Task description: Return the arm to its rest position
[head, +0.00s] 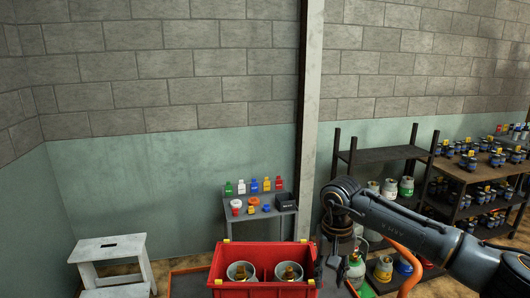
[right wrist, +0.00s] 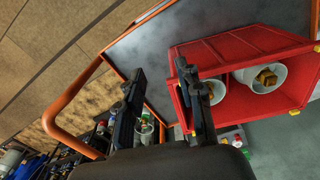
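My right arm (head: 415,226) reaches in from the right in the head view and bends downward at the wrist. My right gripper (head: 333,276) hangs just right of the red crate. In the right wrist view the gripper (right wrist: 157,76) has its two dark fingers spread apart with nothing between them. The right finger overlaps the crate's edge in that picture; I cannot tell whether they touch. The left arm and left gripper are not in view.
The red crate (head: 264,246) holds two pale round containers with brownish contents, on an orange-framed grey surface (right wrist: 135,50). A small grey table (head: 262,220) with bottles stands behind. Shelves (head: 382,154) with cans are at right; a white step stool (head: 109,250) is at left.

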